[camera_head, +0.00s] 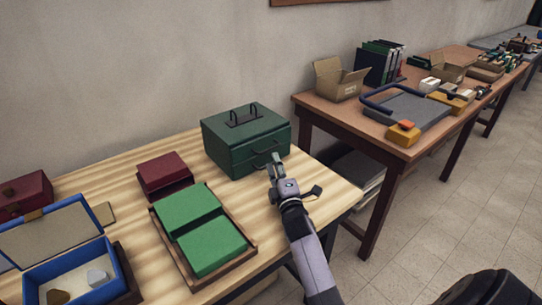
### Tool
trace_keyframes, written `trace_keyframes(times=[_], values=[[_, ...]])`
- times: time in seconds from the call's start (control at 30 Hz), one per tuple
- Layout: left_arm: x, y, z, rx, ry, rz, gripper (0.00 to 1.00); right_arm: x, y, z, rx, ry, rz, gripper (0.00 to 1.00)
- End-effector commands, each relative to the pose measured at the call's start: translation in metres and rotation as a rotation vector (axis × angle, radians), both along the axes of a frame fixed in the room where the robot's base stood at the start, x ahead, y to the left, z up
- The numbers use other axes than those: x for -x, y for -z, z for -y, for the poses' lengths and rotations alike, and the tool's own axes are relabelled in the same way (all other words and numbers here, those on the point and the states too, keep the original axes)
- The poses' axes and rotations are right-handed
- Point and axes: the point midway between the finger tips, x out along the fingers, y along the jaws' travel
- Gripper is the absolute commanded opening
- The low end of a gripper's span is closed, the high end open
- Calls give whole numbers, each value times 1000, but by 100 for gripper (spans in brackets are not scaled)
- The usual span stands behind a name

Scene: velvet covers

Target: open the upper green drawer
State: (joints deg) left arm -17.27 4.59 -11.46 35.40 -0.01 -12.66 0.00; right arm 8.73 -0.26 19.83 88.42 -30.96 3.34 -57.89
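A dark green box (222,148) with a carrying handle on top stands at the back right of the striped wooden table. Seams mark drawers in its front, and a dark curved pull (258,160) shows there. My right gripper (275,163) is in front of the box's right part, its fingertips close to the pull. I cannot tell whether they touch it or how far the fingers are apart. The drawers look closed. My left gripper is out of view.
A wooden tray (176,252) with two bright green blocks (208,245) lies left of my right arm. A dark red box (164,172) and an open blue box (66,289) stand farther left. A second table (420,149) with a cardboard box, binders and tools stands to the right.

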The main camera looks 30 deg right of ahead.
Motion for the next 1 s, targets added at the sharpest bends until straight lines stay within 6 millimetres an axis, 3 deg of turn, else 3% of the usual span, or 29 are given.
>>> trace_keyframes(times=[0.1, 0.33, 0.7, 1.0], values=[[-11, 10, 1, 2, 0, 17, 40, -23, -2, 8, 2, -1, 3, 28], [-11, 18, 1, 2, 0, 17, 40, -49, -7, 16, 0, 0, 1, 28], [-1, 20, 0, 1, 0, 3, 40, -54, -10, 18, 0, 0, 0, 28], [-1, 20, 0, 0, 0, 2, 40, -54, -9, 18, 0, 0, 0, 9]])
